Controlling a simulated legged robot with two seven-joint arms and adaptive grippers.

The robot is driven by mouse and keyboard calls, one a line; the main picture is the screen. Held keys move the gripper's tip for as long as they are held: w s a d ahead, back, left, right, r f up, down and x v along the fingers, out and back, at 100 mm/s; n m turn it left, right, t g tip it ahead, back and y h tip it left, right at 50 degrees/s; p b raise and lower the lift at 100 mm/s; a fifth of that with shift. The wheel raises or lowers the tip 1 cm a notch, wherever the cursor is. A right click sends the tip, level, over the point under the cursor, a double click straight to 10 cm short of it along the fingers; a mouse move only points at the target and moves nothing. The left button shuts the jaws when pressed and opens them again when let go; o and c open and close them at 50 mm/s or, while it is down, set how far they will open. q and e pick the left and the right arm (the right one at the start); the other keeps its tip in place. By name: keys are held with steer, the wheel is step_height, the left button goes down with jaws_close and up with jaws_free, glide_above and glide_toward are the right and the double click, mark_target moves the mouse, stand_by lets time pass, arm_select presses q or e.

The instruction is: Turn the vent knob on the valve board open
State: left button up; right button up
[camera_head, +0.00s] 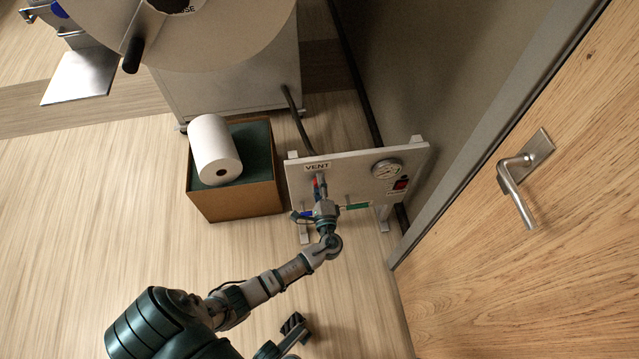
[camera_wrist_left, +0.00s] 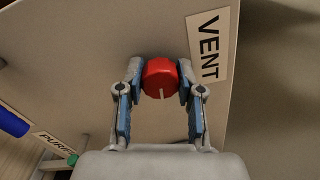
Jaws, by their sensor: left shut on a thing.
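The valve board (camera_head: 348,166) stands upright on feet near the wall, with a VENT label (camera_head: 317,166) at its upper left. The red vent knob (camera_wrist_left: 160,78) sits beside the VENT label (camera_wrist_left: 208,48) in the left wrist view, with a pale mark on its face. My left gripper (camera_wrist_left: 160,80) has a finger on each side of the knob and is shut on it. In the head view my left gripper (camera_head: 320,187) reaches the board just below the label and hides most of the knob. My right gripper does not show clearly.
The board also carries a gauge (camera_head: 387,169), a red switch (camera_head: 400,184), a green handle (camera_head: 354,206) and a blue handle (camera_wrist_left: 13,124). A cardboard box (camera_head: 236,203) with a white roll (camera_head: 214,150) stands left. A door handle (camera_head: 516,185) is right.

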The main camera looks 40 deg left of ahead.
arm_select(q)
steer(key=o, duration=1)
steer(key=shift+s+f, duration=0.1)
steer(key=shift+f, duration=0.15)
steer(key=shift+o, duration=0.8)
steer(key=shift+r, duration=0.1)
steer(key=v, duration=1.1)
steer(key=shift+s+d, duration=0.25)
steer(key=shift+d, duration=0.1)
